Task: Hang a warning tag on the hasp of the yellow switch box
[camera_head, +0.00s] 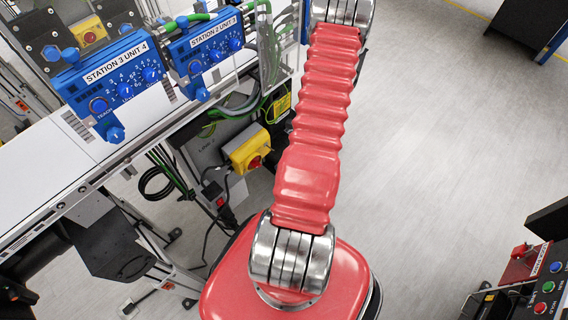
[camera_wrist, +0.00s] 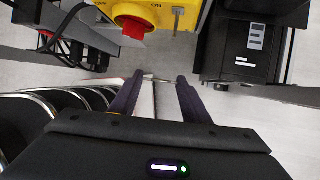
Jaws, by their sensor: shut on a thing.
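The yellow switch box (camera_head: 242,148) with a red knob is below the conveyor edge, left of my arm in the head view. In the wrist view the yellow box (camera_wrist: 165,14) is at the top, with its red knob (camera_wrist: 133,26) and a small grey metal part (camera_wrist: 178,18), possibly the hasp, to the knob's right. My gripper (camera_wrist: 156,80) is shut on a thin, pale thing, likely the warning tag (camera_wrist: 144,100), seen nearly edge-on below the box and apart from it. Its print and hole cannot be made out. My gripper does not show in the head view.
Blue station units (camera_head: 112,82) sit along the conveyor (camera_head: 40,165). Another yellow box (camera_head: 88,32) is at the upper left. A button panel (camera_head: 548,288) stands at the lower right. A black box (camera_wrist: 250,45) is right of the switch box. Open floor (camera_head: 440,140) lies right.

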